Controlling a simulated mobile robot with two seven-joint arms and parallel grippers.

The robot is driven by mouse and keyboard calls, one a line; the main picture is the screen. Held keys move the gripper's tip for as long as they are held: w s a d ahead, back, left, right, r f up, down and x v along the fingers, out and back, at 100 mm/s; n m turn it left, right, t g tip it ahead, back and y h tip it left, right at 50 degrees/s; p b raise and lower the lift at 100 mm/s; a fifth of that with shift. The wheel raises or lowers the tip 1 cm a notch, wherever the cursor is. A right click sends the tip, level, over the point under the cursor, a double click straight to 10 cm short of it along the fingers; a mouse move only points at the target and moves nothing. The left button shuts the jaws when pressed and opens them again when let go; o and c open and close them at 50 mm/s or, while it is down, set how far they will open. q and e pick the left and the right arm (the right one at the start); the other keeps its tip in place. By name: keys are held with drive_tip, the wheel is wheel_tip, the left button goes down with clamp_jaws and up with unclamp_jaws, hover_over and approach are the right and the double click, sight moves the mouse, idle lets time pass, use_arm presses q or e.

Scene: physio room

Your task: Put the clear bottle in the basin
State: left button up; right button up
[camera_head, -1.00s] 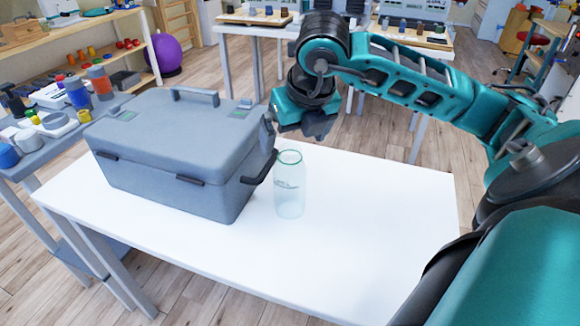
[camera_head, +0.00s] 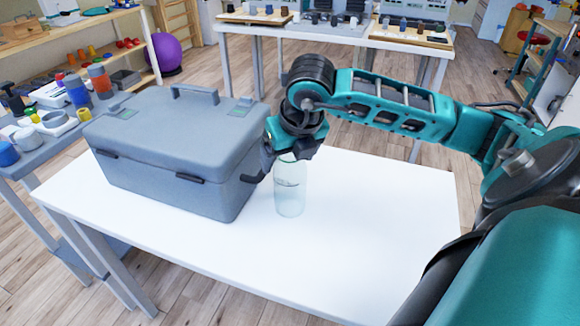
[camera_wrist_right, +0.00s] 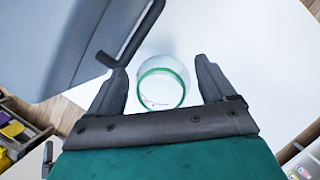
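The clear bottle (camera_head: 290,192) stands upright on the white table, just right of the big grey case. My right gripper (camera_head: 293,152) is at the bottle's top in the head view and hides part of its rim. In the right wrist view the gripper (camera_wrist_right: 165,88) has its two dark fingers spread wide, with the bottle's green-rimmed mouth (camera_wrist_right: 160,90) between them. I cannot tell whether a finger touches the bottle. My left gripper is in neither view. I see no basin that I can make out.
The grey case (camera_head: 175,150) with its handles stands close to the left of the bottle and gripper. The white table (camera_head: 370,230) is clear to the right and front. A shelf with small items (camera_head: 60,110) is at the left, and another table (camera_head: 300,30) stands behind.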

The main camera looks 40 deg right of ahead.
drive_tip(key=c, duration=1.2)
drive_tip(key=shift+r, duration=0.15)
